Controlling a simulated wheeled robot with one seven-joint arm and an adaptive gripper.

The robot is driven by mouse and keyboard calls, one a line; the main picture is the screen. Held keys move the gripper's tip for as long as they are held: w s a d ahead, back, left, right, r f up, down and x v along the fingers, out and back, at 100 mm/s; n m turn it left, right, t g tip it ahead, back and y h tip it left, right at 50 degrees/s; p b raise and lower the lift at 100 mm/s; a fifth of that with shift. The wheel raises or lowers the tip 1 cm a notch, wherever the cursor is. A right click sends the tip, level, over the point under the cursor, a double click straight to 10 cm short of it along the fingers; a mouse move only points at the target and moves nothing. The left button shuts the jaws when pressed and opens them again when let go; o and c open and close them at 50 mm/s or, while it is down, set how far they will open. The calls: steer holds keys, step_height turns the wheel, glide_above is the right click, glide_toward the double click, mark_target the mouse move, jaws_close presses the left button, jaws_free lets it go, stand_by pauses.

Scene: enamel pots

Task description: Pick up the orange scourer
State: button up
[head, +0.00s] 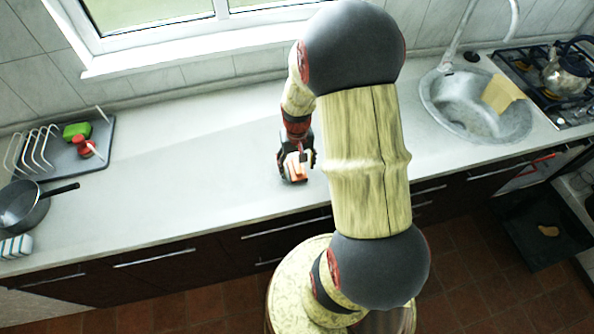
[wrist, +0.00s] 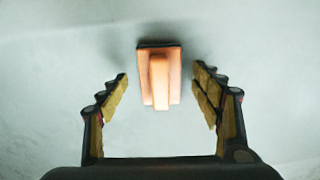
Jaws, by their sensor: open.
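The orange scourer (wrist: 174,80) lies on the pale countertop, with a dark edge along its far side and a lighter raised ridge along its middle. In the wrist view it is between and slightly beyond the fingertips of my gripper (wrist: 160,90), which is open and empty. Neither finger touches it. In the head view the scourer (head: 295,171) shows at my gripper (head: 297,160), near the middle of the counter and partly hidden by it.
A dish rack tray (head: 95,155) with a green block (head: 77,130) and a red item (head: 84,146) stands at left. A dark pan (head: 20,205) is near the left front edge. A sink (head: 455,105) and a stove with a kettle (head: 567,75) are at right. Counter around the scourer is clear.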

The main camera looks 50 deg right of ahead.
steer(key=c, duration=0.3)
steer(key=c, duration=0.9)
